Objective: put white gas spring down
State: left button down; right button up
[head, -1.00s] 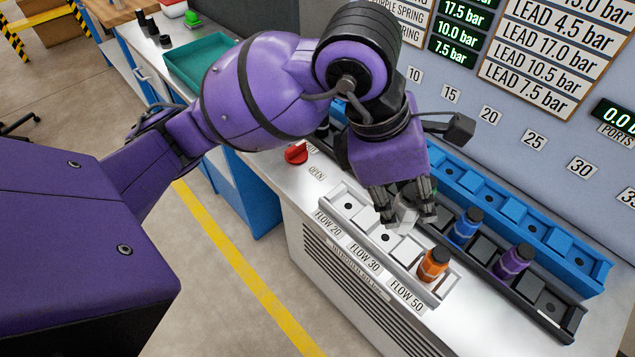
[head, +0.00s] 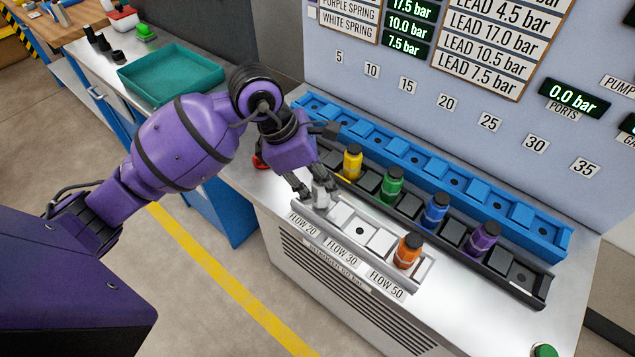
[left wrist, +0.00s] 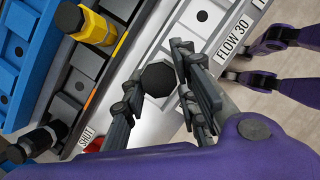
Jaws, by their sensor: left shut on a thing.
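My left gripper (head: 318,194) is shut on the white gas spring (head: 320,193), a small pale cylinder largely hidden by the fingers. It stands about upright at the FLOW 20 end of the white rack (head: 382,241). In the left wrist view the gripper (left wrist: 157,82) has a finger on each side of the gas spring's dark cap (left wrist: 158,79). I cannot tell whether its base touches the slot. The FLOW 30 slot is empty.
An orange cylinder (head: 407,250) stands in the FLOW 50 slot. Behind, a black rack (head: 520,281) holds yellow (head: 352,162), green (head: 391,184), blue (head: 435,208) and purple (head: 484,238) cylinders. A blue rack (head: 543,232) runs along the wall. A teal tray (head: 172,72) lies on the left bench.

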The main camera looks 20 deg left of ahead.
pick_arm(q)
jog(key=shift+f, duration=0.6)
jog(key=shift+f, duration=0.25)
jog(key=c, duration=1.4)
grip_release()
jog(key=shift+r, duration=0.1)
jog(key=v, duration=1.2)
jog(key=shift+s+r, duration=0.1)
jog(key=shift+r, duration=0.05)
